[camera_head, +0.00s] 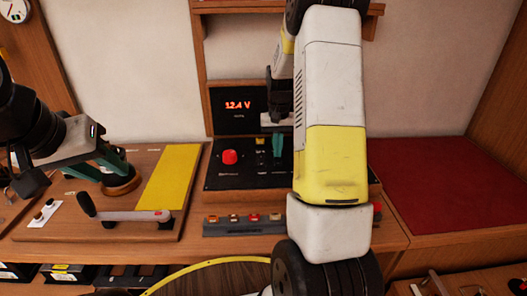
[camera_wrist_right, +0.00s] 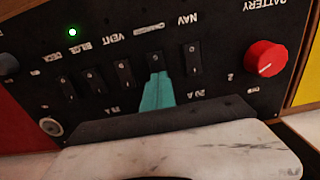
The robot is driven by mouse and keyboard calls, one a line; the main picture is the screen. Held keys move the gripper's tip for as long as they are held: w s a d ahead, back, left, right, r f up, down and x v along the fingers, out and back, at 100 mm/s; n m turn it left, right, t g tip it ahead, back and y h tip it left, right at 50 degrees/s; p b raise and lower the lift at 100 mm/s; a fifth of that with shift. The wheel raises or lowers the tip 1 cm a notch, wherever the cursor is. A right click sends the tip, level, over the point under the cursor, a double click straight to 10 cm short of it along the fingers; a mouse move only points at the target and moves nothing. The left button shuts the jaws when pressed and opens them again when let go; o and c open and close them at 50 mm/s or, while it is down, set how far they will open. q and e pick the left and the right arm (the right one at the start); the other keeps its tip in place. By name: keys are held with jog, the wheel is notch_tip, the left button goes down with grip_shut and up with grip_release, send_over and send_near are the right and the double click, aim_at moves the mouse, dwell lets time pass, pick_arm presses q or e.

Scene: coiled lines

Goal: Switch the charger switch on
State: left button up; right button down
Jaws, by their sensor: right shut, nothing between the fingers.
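The black switch panel (camera_head: 225,170) stands at the back of the bench, and the right wrist view shows it upside down. It has a row of black rocker switches with white labels. In the head view the right gripper (camera_head: 277,145) is over the panel. My left gripper (camera_head: 112,170) is open above the left board.
A red knob (camera_wrist_right: 265,58) labelled BATTERY sits beside the switches. A green light (camera_wrist_right: 71,32) glows at the other end. A display (camera_head: 238,107) reads 12.4 V. The left board holds a lever (camera_head: 125,214), a wooden ring (camera_head: 122,187) and a yellow strip (camera_head: 172,175).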

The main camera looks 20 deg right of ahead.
jog(key=shift+f, duration=0.3)
jog(key=shift+r, duration=3.55)
jog(key=shift+s+r, duration=0.1)
jog(key=s+a+r+n+t+y, duration=0.1)
jog(key=s+a+r+t, duration=0.2)
jog(key=s+a+r, duration=0.6)
jog(key=s+a+r+n+t, duration=0.1)
jog(key=s+a+r, duration=0.1)
jog(key=s, duration=0.6)
jog(key=s+a+r+n+t+y, duration=0.1)
jog(key=s+a+r+t, duration=0.1)
jog(key=s, duration=0.5)
jog(key=shift+s+a, duration=0.3)
jog(key=shift+s, duration=0.05)
